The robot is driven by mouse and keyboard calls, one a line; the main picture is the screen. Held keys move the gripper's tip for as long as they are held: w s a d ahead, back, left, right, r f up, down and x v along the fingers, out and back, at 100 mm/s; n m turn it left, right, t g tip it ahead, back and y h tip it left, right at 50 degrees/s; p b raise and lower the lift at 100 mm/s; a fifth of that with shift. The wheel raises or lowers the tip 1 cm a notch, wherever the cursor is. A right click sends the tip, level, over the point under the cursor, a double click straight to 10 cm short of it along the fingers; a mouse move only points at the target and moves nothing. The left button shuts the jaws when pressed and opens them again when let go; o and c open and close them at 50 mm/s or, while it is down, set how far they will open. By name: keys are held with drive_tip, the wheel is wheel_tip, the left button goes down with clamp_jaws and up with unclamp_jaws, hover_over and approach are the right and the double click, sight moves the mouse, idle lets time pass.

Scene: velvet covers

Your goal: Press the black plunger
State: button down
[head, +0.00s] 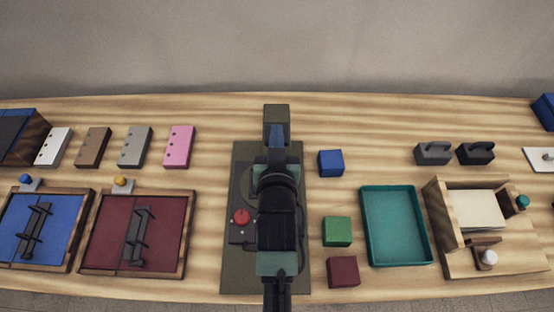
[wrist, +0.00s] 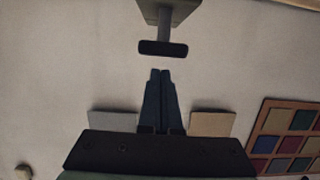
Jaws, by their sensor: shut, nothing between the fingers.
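The black plunger (wrist: 163,48) shows in the wrist view as a dark flat bar on a short grey rod, which joins a grey-green block (wrist: 168,12). The block also shows in the head view (head: 276,112) at the far end of an olive board (head: 238,265). I cannot make out the plunger in the head view, where my arm covers much of the board. My gripper (wrist: 161,73) is shut and empty, its dark blue fingertips together. In the wrist view the tips are just below the plunger, with a small gap showing between them.
A red button (head: 240,217) sits on the board, left of my arm. Blue (head: 330,163), green (head: 337,231) and maroon (head: 343,272) blocks and a teal tray (head: 430,255) stand to the right. Blue (head: 60,240) and maroon (head: 165,235) framed panels lie left.

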drive_tip(key=b+v, duration=0.1)
drive_tip(key=v, duration=0.8)
drive_tip(key=shift+s+b, duration=0.35)
